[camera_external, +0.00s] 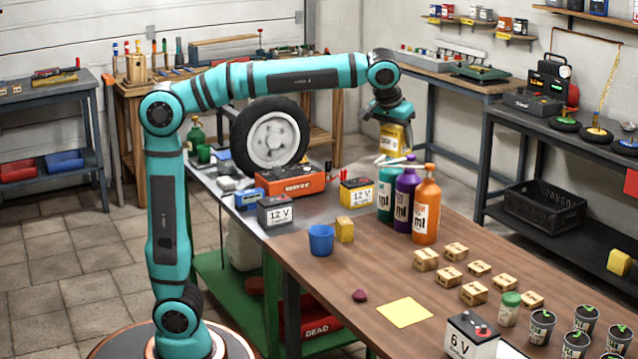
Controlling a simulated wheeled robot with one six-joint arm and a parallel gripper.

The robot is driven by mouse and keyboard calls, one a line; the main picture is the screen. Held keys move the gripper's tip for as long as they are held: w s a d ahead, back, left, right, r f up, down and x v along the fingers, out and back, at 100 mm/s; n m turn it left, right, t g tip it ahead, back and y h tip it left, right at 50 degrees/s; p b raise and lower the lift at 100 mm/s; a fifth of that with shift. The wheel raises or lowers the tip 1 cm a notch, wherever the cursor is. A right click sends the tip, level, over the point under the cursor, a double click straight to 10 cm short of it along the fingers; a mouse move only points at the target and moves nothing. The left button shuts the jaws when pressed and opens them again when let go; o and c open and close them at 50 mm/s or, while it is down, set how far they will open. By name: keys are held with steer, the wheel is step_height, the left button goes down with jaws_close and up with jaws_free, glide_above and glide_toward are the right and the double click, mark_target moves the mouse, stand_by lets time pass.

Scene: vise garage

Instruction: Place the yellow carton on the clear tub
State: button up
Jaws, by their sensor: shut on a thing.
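My gripper (389,112) is at the end of my outstretched arm, pointing down above the far part of the workbench. It is shut on the yellow carton (396,139), which has a pale printed face and hangs below the fingers. The carton is behind the tall bottles in this view. Pale, whitish shapes (394,160) lie just below it; I cannot tell whether they are the clear tub or whether the carton touches them. I cannot make out the clear tub for certain elsewhere.
Teal, purple and orange bottles (426,208) stand close in front of the carton. A yellow-and-black 12 V battery (357,193), a blue cup (321,239) and a small yellow block (345,229) are nearer. Several small wooden boxes (474,293) stand at right. Bare wood (330,280) shows near the front edge.

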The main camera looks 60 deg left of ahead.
steer(key=w+a+n, duration=0.1)
steer(key=w+a, duration=0.3)
steer(key=a, duration=0.4)
steer(key=w+a+r+n, duration=0.1)
steer(key=w+a, duration=0.4)
steer(key=a, duration=0.3)
steer(key=w+a+n, duration=0.1)
steer(key=w+a, duration=0.3)
steer(key=a, duration=0.4)
steer(key=w+a+n+g+y, duration=0.1)
steer(key=w+a+n+y, duration=0.1)
steer(key=a, duration=2.5)
steer(key=n+g, duration=0.2)
steer(key=n, duration=0.3)
glide_above(227, 152)
steer(key=d, duration=0.2)
steer(key=f, duration=0.2)
steer(key=shift+t+y, duration=0.3)
steer(key=shift+y, duration=0.1)
steer(key=f, duration=2.7)
steer(key=shift+s+d+f, duration=0.1)
steer(key=shift+s+f, duration=0.2)
steer(key=shift+s, duration=0.05)
steer(key=shift+f, duration=0.1)
steer(key=o, duration=1.1)
steer(key=shift+o, duration=0.2)
